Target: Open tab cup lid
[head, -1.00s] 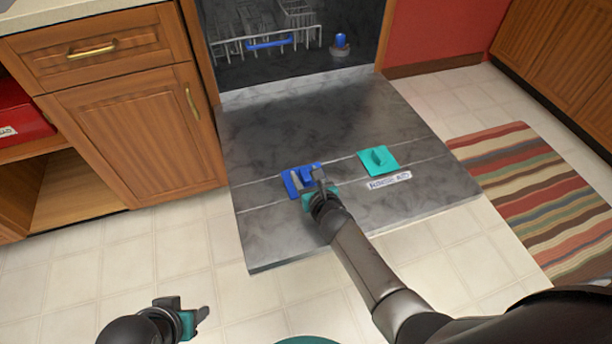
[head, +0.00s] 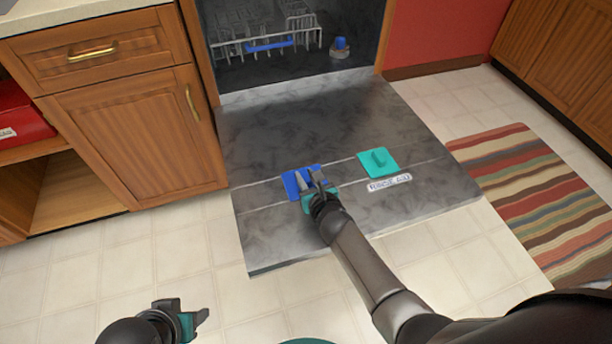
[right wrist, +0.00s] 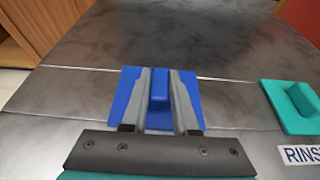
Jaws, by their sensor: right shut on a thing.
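A blue lid (head: 290,184) with a raised tab lies on the inner face of the lowered dishwasher door (head: 290,125). My right gripper (head: 308,177) reaches over it from the front. In the right wrist view, its two fingers stand on either side of the blue tab (right wrist: 159,92) and are shut on it. The blue lid (right wrist: 127,95) looks flat against the door and closed. What lies under it is hidden. My left gripper (head: 188,318) is low at the left over the floor, away from the door; its jaw opening is unclear.
A teal lid (head: 378,161) with its own tab sits right of the blue one, above a rinse aid label (head: 390,182). A rack (head: 265,38) is inside the dishwasher. Wooden cabinets (head: 130,135) stand left; a striped rug (head: 540,190) lies right.

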